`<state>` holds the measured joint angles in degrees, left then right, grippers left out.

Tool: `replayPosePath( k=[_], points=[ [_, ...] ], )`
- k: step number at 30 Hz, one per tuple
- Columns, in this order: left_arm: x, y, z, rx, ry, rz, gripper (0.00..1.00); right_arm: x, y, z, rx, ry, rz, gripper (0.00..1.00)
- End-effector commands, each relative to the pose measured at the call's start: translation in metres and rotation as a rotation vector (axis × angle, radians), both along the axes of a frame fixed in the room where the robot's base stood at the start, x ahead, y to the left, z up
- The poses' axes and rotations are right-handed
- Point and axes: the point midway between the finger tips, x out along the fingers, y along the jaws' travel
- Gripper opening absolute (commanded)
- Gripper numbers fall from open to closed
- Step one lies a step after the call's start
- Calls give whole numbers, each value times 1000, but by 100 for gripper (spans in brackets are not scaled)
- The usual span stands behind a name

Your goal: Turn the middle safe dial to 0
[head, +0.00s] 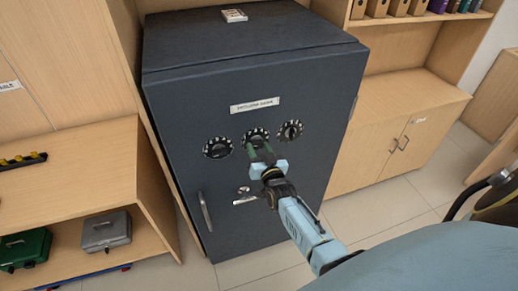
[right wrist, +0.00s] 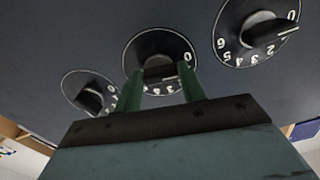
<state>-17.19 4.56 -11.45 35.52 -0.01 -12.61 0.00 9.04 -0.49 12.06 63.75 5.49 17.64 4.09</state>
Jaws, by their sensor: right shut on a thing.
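The dark safe (head: 210,100) stands ahead with a row of three black dials on its door. The middle dial (head: 256,132) has white marks around a knob. My right gripper (head: 260,152) reaches it from the front. In the right wrist view, the green fingers of my right gripper (right wrist: 161,78) are shut on the knob of the middle dial (right wrist: 150,45). A 0 shows at the right of that dial's ring. Fingers cover part of the ring, and I cannot tell which number the knob points at. My left gripper is out of view.
The left dial (head: 217,148) and right dial (head: 290,131) sit close on either side. Below are a keyhole plate (head: 244,191) and a door handle (head: 205,212). Wooden shelving (head: 80,195) stands left and a wooden cabinet (head: 390,115) right. Open floor lies in front.

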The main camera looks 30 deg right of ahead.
Motion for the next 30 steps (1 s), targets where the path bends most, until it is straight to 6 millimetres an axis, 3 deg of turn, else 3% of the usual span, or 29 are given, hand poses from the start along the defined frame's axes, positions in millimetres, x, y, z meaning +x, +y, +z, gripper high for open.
replayPosePath(
  k=[12, 29, 30],
  points=[
    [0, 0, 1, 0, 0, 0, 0, 0, 0, -1, -186, 47, 0, 17],
    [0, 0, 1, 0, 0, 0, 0, -1, -1, -1, -216, 53, 0, 17],
    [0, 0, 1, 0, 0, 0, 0, -1, -1, -1, -216, 53, 0, 44]
  ],
)
